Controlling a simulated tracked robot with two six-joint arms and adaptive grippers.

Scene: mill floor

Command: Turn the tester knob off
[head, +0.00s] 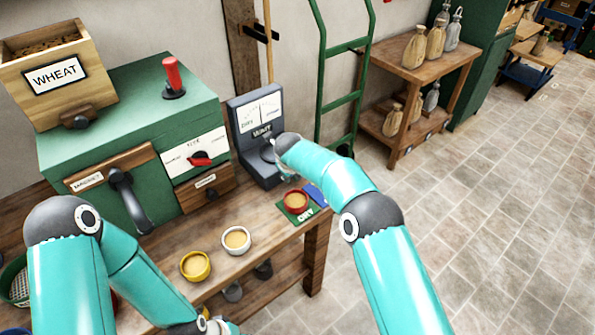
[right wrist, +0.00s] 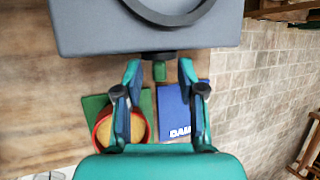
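The grey tester (head: 256,168) stands on the bench, with a two-part dial (head: 260,112) on its upright back. In the right wrist view its grey body (right wrist: 85,25) fills the top, with a dark ring on it. A small green knob (right wrist: 159,71) on a dark mount sticks out from its front edge. My right gripper (right wrist: 160,75) is open, its two fingers on either side of the knob with gaps showing. In the head view the right gripper (head: 281,168) is at the tester's front right and hides the knob. My left gripper is not visible; its arm runs out at the bottom.
A red bowl (head: 296,201) sits on a green DRY mat (head: 290,217), beside a blue mat (head: 317,195). White (head: 236,241) and yellow (head: 195,266) bowls stand nearer. A green mill (head: 140,90) with a red switch knob (head: 200,158) is left of the tester.

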